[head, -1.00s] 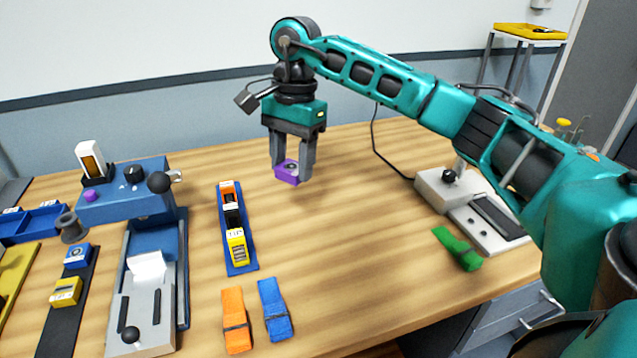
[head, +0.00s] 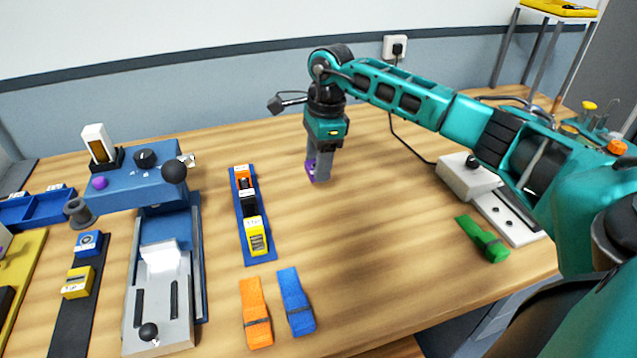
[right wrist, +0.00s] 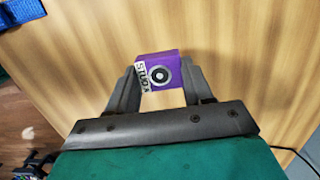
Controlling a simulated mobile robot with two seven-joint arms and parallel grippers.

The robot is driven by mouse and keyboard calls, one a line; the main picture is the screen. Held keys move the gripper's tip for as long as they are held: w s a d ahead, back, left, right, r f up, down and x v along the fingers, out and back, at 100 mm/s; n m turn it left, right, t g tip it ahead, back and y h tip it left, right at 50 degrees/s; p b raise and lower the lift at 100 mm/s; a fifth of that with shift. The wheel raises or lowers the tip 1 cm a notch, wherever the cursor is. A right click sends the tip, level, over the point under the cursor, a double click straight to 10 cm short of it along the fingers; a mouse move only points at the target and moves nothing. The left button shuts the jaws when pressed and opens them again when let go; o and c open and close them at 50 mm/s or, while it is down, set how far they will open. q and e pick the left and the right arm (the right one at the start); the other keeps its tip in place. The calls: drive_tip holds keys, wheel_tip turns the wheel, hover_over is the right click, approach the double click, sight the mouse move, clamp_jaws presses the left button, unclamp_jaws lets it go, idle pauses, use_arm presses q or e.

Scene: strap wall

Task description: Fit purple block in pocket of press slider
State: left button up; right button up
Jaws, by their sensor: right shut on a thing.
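My right gripper (head: 317,172) is shut on the purple block (head: 311,171) and holds it above the bare wood right of the blue tray strip. In the right wrist view the purple block (right wrist: 160,72) sits between both fingers, with a round ring mark and a white label with lettering facing the camera. The press (head: 150,188) stands at the left, blue with a black ball lever. Its grey slider (head: 160,290) lies in front, with a pale raised piece, two dark slots and a black knob. I cannot make out the pocket clearly. My left gripper is not in view.
A blue strip (head: 264,257) with orange, black and yellow blocks lies between press and gripper. Orange (head: 255,315) and blue (head: 295,302) straps lie in front. A green strap (head: 483,240) and a grey device (head: 470,175) are at the right. The table's middle is clear.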

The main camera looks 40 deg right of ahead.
sight(318, 197)
drive_tip(key=shift+f, duration=3)
drive_tip(key=o, duration=0.8)
drive_tip(key=shift+f, duration=0.2)
drive_tip(key=o, duration=0.5)
drive_tip(key=shift+c, duration=0.2)
drive_tip(key=shift+r, duration=0.1)
